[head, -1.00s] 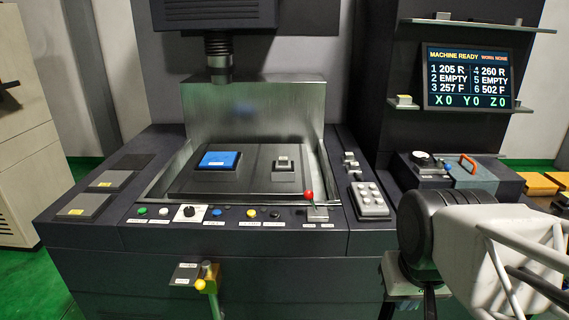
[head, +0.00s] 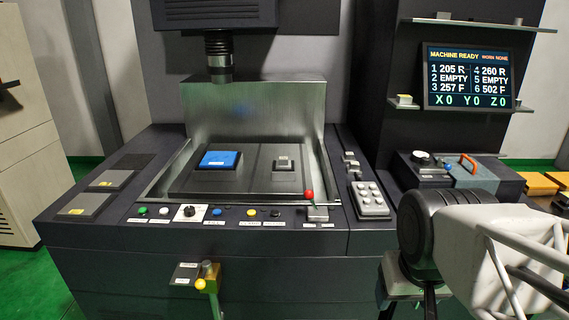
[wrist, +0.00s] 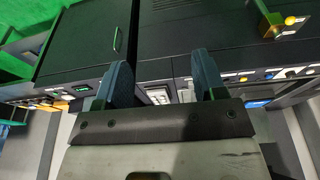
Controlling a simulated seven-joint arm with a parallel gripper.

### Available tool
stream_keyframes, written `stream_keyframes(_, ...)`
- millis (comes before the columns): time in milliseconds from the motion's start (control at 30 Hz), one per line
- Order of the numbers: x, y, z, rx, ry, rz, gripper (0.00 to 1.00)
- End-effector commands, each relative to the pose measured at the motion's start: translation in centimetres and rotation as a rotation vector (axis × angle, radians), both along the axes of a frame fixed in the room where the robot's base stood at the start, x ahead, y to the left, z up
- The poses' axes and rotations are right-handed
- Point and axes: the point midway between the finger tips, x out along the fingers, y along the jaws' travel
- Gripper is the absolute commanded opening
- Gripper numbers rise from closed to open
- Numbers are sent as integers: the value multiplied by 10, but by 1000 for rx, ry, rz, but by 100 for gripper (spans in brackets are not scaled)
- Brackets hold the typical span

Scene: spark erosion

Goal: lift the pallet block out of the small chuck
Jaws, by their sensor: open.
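The pallet block (head: 283,162) is a small grey block with a lighter top, seated in the small chuck (head: 284,176) on the right half of the dark worktable in the head view. In the wrist view I cannot make out the block or this chuck. My gripper (wrist: 164,78) shows in the wrist view with two dark blue-grey fingers spread apart and nothing between them. It is in front of the machine, away from the chuck. In the head view my arm is at the lower right and the fingertips are not clear.
A larger chuck with a blue top (head: 219,160) sits left of the small one. The machine head (head: 219,68) hangs above and behind. A red-knobbed lever (head: 309,196) stands at the front right of the tank. A yellow-knobbed valve (head: 203,280) juts from the front.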

Motion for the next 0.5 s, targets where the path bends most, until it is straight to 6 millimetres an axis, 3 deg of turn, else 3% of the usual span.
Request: stream_keyframes(500,7,1,4,13,6,-14,72)
